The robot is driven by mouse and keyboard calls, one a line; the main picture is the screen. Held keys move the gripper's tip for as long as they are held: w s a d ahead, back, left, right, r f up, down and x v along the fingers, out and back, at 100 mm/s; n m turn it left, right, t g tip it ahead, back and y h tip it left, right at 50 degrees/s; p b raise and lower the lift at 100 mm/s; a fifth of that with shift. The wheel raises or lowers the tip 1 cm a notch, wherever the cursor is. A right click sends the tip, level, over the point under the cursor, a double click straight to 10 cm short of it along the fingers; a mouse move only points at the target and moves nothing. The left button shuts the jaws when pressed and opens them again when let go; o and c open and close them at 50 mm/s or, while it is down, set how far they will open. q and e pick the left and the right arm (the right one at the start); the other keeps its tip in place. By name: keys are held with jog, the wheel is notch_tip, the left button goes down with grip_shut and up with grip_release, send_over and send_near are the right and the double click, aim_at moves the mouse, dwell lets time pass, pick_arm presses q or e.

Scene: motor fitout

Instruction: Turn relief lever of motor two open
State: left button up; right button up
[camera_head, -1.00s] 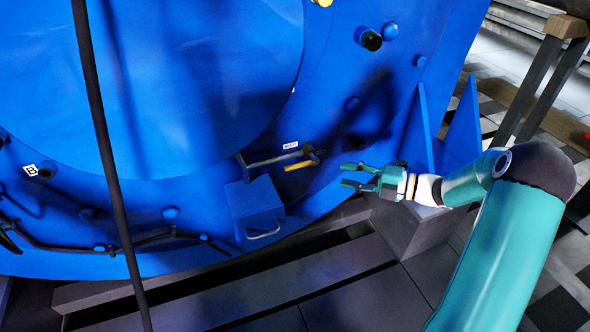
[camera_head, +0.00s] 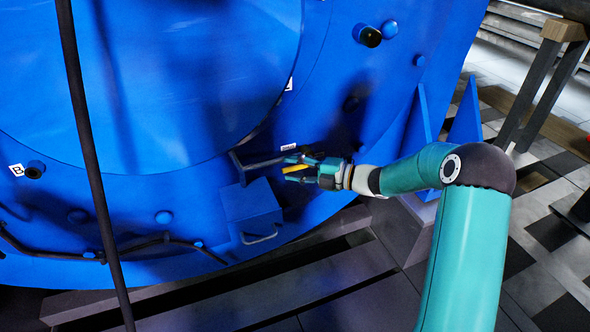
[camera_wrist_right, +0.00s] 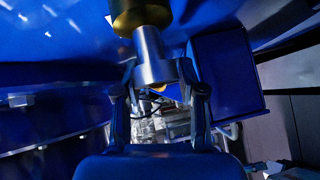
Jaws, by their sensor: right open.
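The relief lever shows as a yellow handle (camera_head: 297,175) on a short grey pipe (camera_head: 262,163) low on the blue motor housing (camera_head: 190,190). My right gripper (camera_head: 292,167) is open at the lever, with its fingers pointing left and partly covering the handle and pipe end. In the right wrist view a metal cylinder with a brass-coloured collar (camera_wrist_right: 140,18) stands in front of the open fingers (camera_wrist_right: 160,90). Whether the fingers touch it cannot be told. My left gripper is not in view.
A blue box (camera_head: 252,205) with a handle sits just below the pipe. A dark cable (camera_head: 88,150) hangs at the left. Blue brackets (camera_head: 465,122) stand to the right, near my right arm. Grey steps (camera_head: 280,285) lie below the housing.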

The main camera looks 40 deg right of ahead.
jog(key=shift+c, duration=0.2)
grip_shut()
jog(key=shift+w+a, duration=0.1)
jog(key=shift+a, duration=0.05)
